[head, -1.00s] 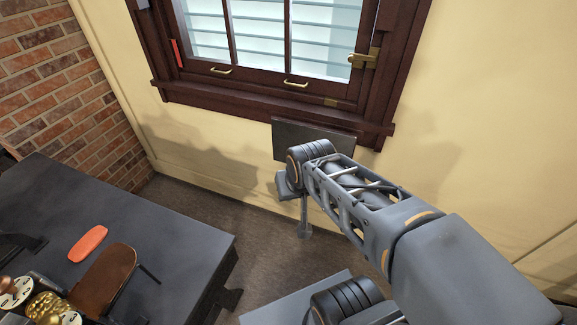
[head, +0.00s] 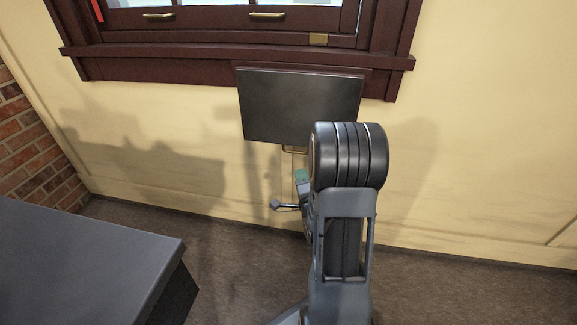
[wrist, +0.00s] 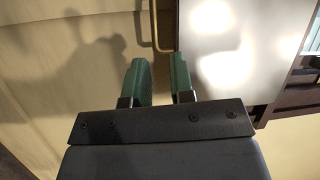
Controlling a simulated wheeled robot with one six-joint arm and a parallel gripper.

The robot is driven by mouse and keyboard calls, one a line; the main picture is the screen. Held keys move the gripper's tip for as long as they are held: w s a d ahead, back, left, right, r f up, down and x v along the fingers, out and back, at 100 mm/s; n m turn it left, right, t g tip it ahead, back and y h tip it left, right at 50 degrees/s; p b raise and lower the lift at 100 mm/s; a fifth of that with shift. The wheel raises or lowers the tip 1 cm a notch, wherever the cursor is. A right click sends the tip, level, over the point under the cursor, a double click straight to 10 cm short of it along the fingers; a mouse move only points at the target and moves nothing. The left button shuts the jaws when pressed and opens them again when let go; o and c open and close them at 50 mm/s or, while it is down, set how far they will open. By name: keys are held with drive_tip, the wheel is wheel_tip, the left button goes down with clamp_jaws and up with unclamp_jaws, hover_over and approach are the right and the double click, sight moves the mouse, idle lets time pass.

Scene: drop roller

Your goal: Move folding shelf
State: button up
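The folding shelf (head: 300,105) is a dark flat panel hanging against the wall just below the window sill. A brass handle (head: 293,149) shows at its bottom edge. In the wrist view the shelf (wrist: 222,65) looks pale with bright reflections, and the handle (wrist: 154,25) stands beside its edge. My gripper (wrist: 161,65) has two green fingers, apart with an empty gap, pointing toward the handle but not around it. In the head view my gripper (head: 302,177) is below the handle, mostly hidden by my arm.
The dark brown window frame and sill (head: 180,56) are above the shelf. A dark table (head: 90,255) stands at lower left, with a brick wall (head: 25,150) behind it. Floor (head: 450,290) is clear at right.

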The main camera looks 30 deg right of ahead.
sight(294, 152)
drive_tip(key=shift+m+t, duration=0.4)
drive_tip(key=shift+m, duration=0.2)
drive_tip(key=b+x, duration=0.1)
drive_tip(key=x, duration=0.3)
drive_tip(key=f+b+x, duration=0.1)
drive_tip(key=x, duration=0.4)
drive_tip(key=b+x, duration=0.2)
drive_tip(key=x, duration=0.2)
drive_tip(key=shift+w+d+f, duration=0.2)
drive_tip(key=shift+d+f, duration=0.15)
drive_tip(key=shift+d, duration=0.15)
clamp_jaws()
